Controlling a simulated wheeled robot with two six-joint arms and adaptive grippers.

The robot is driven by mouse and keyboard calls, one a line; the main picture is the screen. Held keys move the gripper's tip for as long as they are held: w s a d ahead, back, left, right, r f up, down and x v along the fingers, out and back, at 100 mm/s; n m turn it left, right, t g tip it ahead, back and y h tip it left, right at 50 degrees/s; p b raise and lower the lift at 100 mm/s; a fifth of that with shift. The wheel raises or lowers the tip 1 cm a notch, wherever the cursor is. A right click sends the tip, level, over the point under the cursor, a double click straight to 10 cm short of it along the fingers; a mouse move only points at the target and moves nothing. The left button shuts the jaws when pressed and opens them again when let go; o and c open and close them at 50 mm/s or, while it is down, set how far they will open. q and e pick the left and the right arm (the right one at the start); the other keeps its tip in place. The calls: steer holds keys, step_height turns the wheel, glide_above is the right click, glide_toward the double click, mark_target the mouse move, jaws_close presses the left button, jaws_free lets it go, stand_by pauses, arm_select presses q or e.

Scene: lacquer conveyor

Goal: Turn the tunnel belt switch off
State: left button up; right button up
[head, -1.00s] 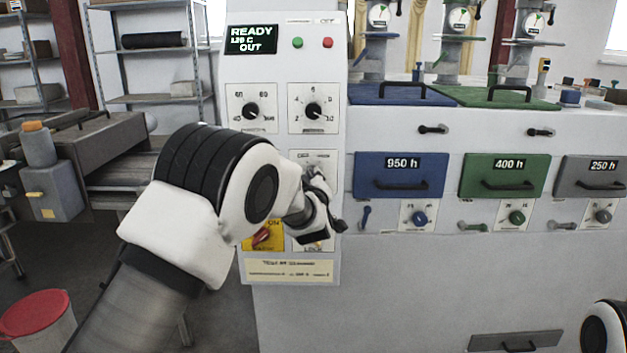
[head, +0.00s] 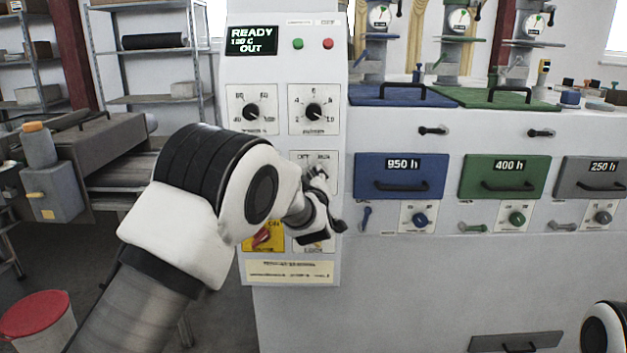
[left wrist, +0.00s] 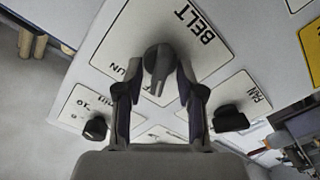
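The belt switch (left wrist: 158,62) is a dark grey knob on a white plate marked BELT in the left wrist view. Letters of RUN show beside it, and the other label is partly covered by the gripper. My left gripper (left wrist: 158,68) is open, with one fingertip on each side of the knob; I cannot tell whether they touch it. In the head view, my left gripper (head: 319,178) is in front of the belt plate (head: 330,158) and hides the knob. My right gripper is out of view.
The control panel (head: 285,75) has a READY display and two dials above. A red switch (head: 261,238) on a yellow plate sits lower left. In the left wrist view, a black FAN knob (left wrist: 230,118) and another black knob (left wrist: 95,127) flank the gripper. Drawers stand right.

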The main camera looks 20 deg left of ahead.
arm_select(q)
steer(key=shift+s, duration=0.1)
steer(key=v, duration=0.7)
steer(key=shift+s+f, duration=0.1)
